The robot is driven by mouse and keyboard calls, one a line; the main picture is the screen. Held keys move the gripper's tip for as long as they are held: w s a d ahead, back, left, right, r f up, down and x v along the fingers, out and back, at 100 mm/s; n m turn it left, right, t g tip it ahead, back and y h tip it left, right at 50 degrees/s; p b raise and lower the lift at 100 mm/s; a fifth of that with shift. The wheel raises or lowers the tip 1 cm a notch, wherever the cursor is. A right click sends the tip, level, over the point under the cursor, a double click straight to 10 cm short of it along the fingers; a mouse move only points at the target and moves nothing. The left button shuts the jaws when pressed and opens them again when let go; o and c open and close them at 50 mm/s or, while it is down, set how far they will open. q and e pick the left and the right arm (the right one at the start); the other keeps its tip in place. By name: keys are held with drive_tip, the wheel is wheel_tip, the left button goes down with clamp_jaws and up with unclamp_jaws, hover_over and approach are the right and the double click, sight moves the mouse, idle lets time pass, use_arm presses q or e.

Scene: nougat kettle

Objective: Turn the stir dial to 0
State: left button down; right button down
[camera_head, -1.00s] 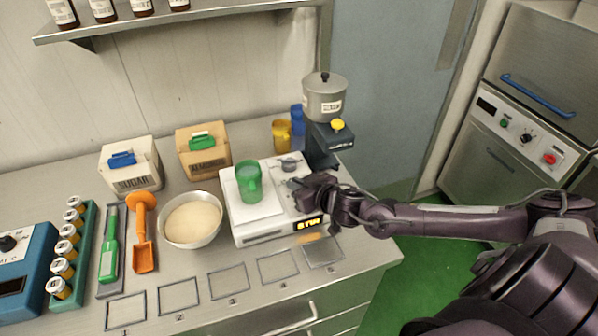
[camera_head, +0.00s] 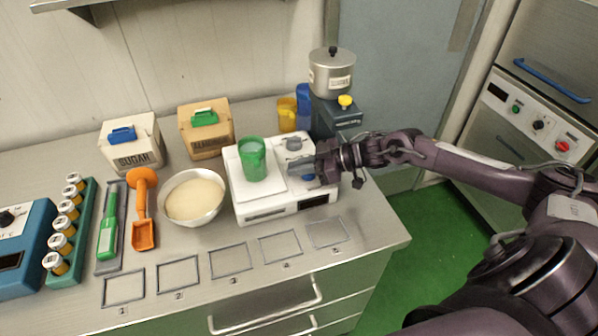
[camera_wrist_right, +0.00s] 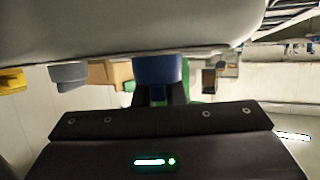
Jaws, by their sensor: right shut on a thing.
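A white stirrer unit (camera_head: 250,213) stands on the bench with a green beaker (camera_head: 252,160) on its plate. A grey dial (camera_head: 293,144) sits at the back right of its top; it also shows in the wrist view (camera_wrist_right: 69,75). A blue dial (camera_head: 307,177) sits nearer the front, partly hidden by my gripper. My right gripper (camera_head: 314,167) is shut on the blue dial, which shows between the dark fingers in the wrist view (camera_wrist_right: 158,72). I cannot read any dial label or pointer. My left gripper is not in view.
A dark stand with a metal pot (camera_head: 332,74) and a yellow knob (camera_head: 345,101) rises just behind my right gripper. Yellow (camera_head: 287,113) and blue jugs stand behind the unit. A white bowl (camera_head: 193,222) is to its left. Empty numbered frames lie in front.

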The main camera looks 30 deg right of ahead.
drive_tip(key=shift+s+f+g, duration=0.25)
drive_tip(key=shift+f+g, duration=0.25)
drive_tip(key=shift+f, duration=0.05)
drive_tip(key=shift+n, duration=0.3)
drive_tip(key=c, duration=1.4)
unclamp_jaws()
drive_tip(key=shift+s+a+r, duration=0.1)
drive_tip(key=shift+w, duration=0.2)
drive_tip(key=shift+r, duration=0.15)
